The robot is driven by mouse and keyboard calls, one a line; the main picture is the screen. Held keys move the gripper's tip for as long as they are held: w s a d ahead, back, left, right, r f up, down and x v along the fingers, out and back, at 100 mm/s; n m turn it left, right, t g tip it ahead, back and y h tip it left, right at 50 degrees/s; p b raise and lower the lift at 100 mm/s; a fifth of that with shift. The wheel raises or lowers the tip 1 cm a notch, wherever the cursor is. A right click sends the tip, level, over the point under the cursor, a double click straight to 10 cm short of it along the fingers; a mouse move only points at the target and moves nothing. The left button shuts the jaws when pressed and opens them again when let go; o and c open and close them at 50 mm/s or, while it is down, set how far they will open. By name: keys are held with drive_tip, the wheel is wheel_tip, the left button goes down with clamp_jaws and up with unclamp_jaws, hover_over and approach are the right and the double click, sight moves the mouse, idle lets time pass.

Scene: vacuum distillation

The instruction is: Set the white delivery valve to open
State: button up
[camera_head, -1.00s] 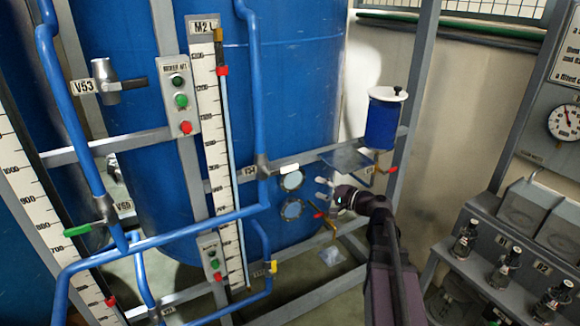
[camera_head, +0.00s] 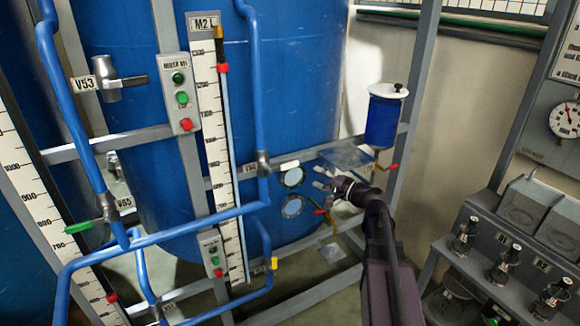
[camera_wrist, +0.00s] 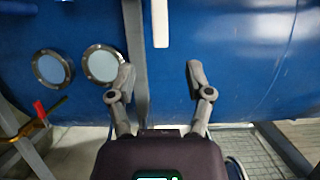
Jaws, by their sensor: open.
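The white valve handle (camera_head: 290,165) sticks out to the right from the grey valve body (camera_head: 263,163) on the vertical blue pipe, in front of the big blue tank (camera_head: 295,105). In the wrist view the white handle (camera_wrist: 160,24) hangs down from the top edge, in line with the gap between my fingers. My gripper (camera_head: 320,178) is open and empty, to the right of the handle and a little lower, apart from it. In the wrist view my gripper (camera_wrist: 160,76) has its fingers spread, with the handle's end beyond them. The valve body is outside the wrist view.
Two round sight glasses (camera_head: 292,178) sit on the tank near my gripper. A red-handled valve (camera_wrist: 38,112) is at the lower left of the wrist view. A grey frame post (camera_wrist: 137,60) stands behind the fingers. A blue canister (camera_head: 383,120) stands at right.

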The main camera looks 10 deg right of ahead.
sight(292, 166)
drive_tip(key=x, duration=1.1)
drive_tip(key=shift+w, duration=0.1)
drive_tip(key=shift+c, duration=0.2)
clamp_jaws()
